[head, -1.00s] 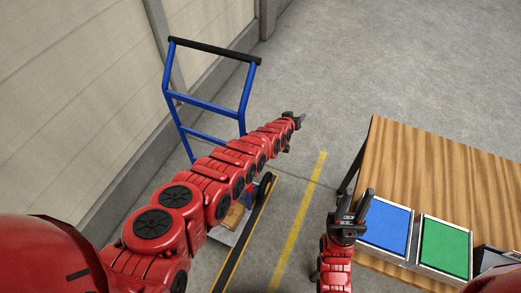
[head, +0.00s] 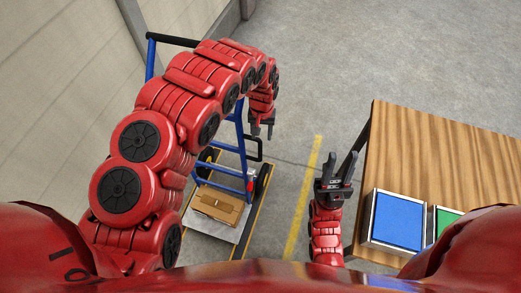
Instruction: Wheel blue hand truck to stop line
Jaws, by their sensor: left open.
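The blue hand truck (head: 237,133) stands upright at the left, by the wall, with a black handle bar at its top. A brown cardboard box (head: 217,205) sits on its grey base plate. My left arm covers much of its frame. My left gripper (head: 262,132) is open and points down, empty, in front of the right side of the frame; I cannot tell whether it touches it. My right gripper (head: 333,178) points up beside the table, with nothing seen in it. A yellow line (head: 302,200) runs along the floor right of the truck.
A wooden table (head: 440,150) stands at the right with a blue panel (head: 397,221) and a green panel (head: 446,219) on it. A pale wall (head: 75,80) bounds the left. The grey floor (head: 330,65) behind is clear.

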